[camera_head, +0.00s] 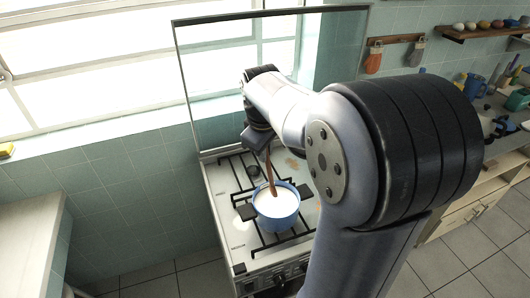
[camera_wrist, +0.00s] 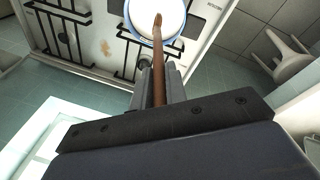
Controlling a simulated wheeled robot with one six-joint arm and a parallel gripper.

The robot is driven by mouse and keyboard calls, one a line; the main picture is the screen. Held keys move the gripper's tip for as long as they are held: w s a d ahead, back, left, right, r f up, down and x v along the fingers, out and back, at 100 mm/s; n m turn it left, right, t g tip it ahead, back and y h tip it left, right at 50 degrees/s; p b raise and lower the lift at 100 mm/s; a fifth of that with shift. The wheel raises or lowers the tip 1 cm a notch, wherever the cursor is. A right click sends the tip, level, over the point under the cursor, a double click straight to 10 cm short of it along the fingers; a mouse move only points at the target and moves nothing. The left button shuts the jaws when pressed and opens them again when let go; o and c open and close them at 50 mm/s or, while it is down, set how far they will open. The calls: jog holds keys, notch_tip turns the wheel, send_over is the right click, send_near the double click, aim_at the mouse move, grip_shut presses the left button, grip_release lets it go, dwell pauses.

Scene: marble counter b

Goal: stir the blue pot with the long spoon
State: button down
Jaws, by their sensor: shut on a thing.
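The blue pot (camera_head: 277,212) stands on the front part of the stove and holds a white content. It also shows at the top of the wrist view (camera_wrist: 133,35), partly cut off. The long brown spoon (camera_head: 270,175) slants down into the pot, its lower end over or in the white content. In the wrist view the spoon (camera_wrist: 159,70) runs from between the fingers to the pot. My gripper (camera_wrist: 158,85) is shut on the spoon's upper part, above and behind the pot. In the head view my arm hides part of the gripper.
The white stove (camera_head: 222,205) has black grates and a raised glass lid (camera_head: 215,80) behind it. A counter (camera_head: 500,130) with several items lies at the right. A white counter (camera_head: 25,240) is at the left. A pale stool (camera_wrist: 293,60) stands on the floor.

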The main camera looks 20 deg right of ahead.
jog(key=shift+w+d+v, duration=0.1)
jog(key=shift+w+v, duration=0.1)
jog(key=shift+v, duration=0.8)
jog(key=shift+w+d+v, duration=0.1)
jog(key=shift+w+v, duration=0.1)
jog(key=shift+v, duration=0.8)
jog(key=shift+s, duration=0.1)
